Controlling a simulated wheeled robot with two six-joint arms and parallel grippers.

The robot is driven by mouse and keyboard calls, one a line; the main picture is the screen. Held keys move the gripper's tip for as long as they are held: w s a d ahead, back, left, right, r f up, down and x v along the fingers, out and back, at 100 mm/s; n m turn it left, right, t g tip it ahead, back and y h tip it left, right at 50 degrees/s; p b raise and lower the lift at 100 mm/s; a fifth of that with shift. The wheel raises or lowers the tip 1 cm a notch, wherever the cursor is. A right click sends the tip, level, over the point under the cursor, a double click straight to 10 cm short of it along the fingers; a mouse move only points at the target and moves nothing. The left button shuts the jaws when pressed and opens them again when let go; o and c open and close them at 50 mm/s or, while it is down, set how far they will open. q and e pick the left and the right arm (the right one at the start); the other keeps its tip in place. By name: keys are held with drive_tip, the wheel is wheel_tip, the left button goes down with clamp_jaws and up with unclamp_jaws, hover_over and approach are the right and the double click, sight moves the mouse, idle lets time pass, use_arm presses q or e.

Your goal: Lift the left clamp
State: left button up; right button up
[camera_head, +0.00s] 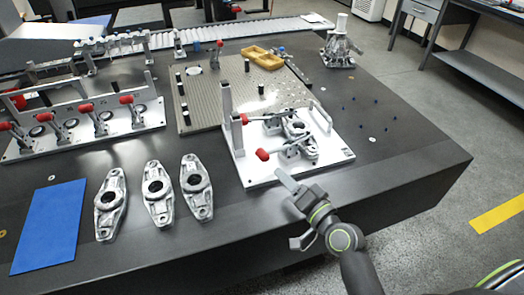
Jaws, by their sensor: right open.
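A white fixture plate (250,176) on the dark table holds two toggle clamps with red handles and a grey metal part (298,130) between their arms. One clamp's red handle (244,118) is at the back left by an upright post. The other clamp's red handle (262,155) is at the front left. Both handles appear to lie low. Which one is called left I cannot tell. My right gripper (290,196) is open and empty, just in front of the plate's near edge, apart from both handles. My left gripper is out of view.
Three loose metal castings (158,190) and a blue mat (50,228) lie on the table at the left. A long fixture with several red-handled clamps (85,128) stands behind. A perforated plate (205,112) and yellow tray (262,57) are farther back. The right table end is mostly clear.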

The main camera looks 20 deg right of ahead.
sight(268, 158)
drive_tip(key=p+x, duration=0.1)
drive_tip(key=x, duration=1)
drive_tip(key=shift+w, duration=0.2)
drive_tip(key=shift+r, duration=0.1)
clamp_jaws()
